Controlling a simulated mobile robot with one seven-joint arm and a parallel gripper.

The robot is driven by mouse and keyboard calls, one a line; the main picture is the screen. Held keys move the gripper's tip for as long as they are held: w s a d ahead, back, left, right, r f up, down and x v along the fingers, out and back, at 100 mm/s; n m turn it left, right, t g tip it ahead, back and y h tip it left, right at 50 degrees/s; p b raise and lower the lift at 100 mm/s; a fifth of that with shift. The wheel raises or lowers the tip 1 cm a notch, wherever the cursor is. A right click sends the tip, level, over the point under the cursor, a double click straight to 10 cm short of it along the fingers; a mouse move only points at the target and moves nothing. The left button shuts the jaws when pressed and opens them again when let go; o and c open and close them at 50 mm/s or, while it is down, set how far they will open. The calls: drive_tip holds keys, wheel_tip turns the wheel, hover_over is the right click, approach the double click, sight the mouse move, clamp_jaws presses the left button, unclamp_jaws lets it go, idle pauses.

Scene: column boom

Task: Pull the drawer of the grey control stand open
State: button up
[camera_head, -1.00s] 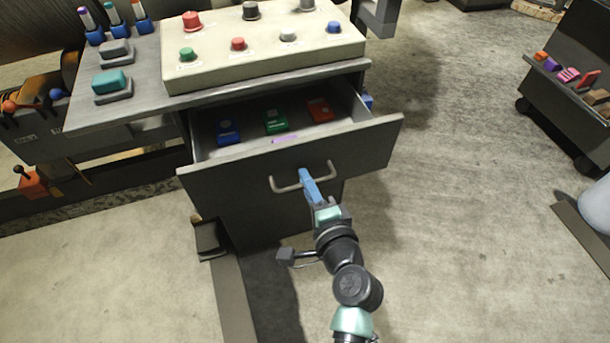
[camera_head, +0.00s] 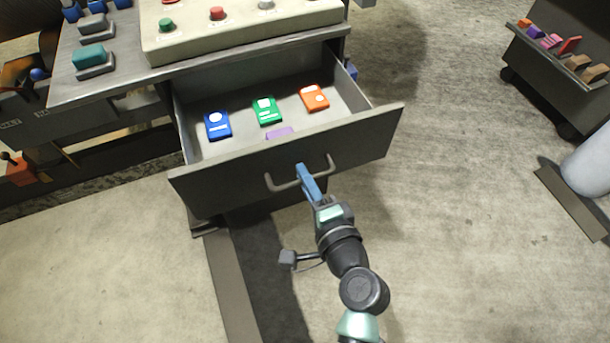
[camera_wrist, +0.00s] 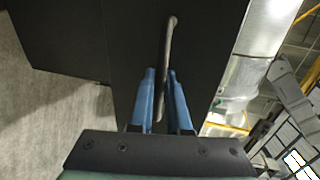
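The grey control stand (camera_head: 62,85) has its drawer (camera_head: 350,160) pulled well out. Inside the drawer lie a blue item (camera_head: 217,125), a green item (camera_head: 267,110), an orange item (camera_head: 314,97) and a purple item (camera_head: 280,133) partly hidden by the front panel. A bar handle (camera_head: 283,186) is on the drawer front. My gripper (camera_head: 303,172) is at the middle of this handle. In the wrist view its blue fingers (camera_wrist: 160,95) stand on both sides of the handle bar (camera_wrist: 168,45), closed around it.
A cream panel with buttons (camera_head: 240,30) sits on the stand's top. A dark cart (camera_head: 560,75) with small coloured items stands at the far right, near a pale cylinder (camera_head: 590,160). The floor right of the drawer is clear.

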drive_tip(key=o, duration=0.4)
drive_tip(key=v, duration=1.3)
